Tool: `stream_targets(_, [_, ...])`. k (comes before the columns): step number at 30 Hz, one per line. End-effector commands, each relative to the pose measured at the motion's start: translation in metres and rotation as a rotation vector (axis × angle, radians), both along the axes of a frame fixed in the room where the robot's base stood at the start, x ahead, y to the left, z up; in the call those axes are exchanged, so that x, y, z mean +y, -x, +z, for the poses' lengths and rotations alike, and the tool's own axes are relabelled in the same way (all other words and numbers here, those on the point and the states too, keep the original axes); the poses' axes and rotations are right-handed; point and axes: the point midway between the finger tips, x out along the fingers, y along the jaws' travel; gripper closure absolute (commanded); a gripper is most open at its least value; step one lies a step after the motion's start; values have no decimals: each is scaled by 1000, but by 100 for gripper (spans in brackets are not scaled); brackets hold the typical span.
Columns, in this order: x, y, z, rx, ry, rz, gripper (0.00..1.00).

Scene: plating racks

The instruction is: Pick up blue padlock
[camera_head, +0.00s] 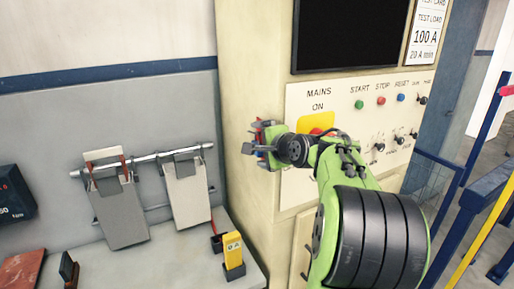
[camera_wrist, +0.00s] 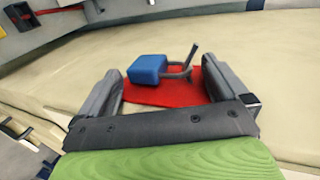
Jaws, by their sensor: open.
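The blue padlock (camera_wrist: 147,69) shows in the wrist view, with its grey shackle (camera_wrist: 184,68) pointing right. It is in front of a red plate (camera_wrist: 140,92) on the cream cabinet wall; whether it hangs or rests there I cannot tell. My gripper (camera_wrist: 163,86) is open, with one dark finger on each side of the padlock. A gap shows between padlock and fingers. In the head view my gripper (camera_head: 259,145) is at the cabinet's left side, and my arm hides much of that spot.
The cream cabinet (camera_head: 250,80) has a control panel (camera_head: 350,105) with buttons and a dark screen (camera_head: 350,35). At left, two grey boards (camera_head: 118,210) hang on a rail above a grey bench (camera_head: 170,265). A yellow device (camera_head: 232,252) stands there. Blue railings (camera_head: 485,190) are at right.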

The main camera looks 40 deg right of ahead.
Motion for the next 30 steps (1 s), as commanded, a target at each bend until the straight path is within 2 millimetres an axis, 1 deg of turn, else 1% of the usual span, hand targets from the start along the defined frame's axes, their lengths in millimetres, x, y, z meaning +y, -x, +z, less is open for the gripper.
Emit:
stream_targets(1, [0, 0, 0, 0, 0, -1, 3])
stream_targets(10, [0, 1, 0, 1, -1, -1, 49])
stream_targets(17, [0, 1, 0, 1, -1, -1, 50])
stream_targets(20, [-1, 1, 6, -1, 1, -2, 50])
stream_targets(23, [1, 0, 18, 0, 3, 0, 50])
stream_targets(25, [17, -5, 15, 1, 1, 5, 50])
stream_targets(29, [48, -14, 14, 0, 4, 7, 50])
stream_targets(30, [60, -17, 14, 0, 4, 8, 50])
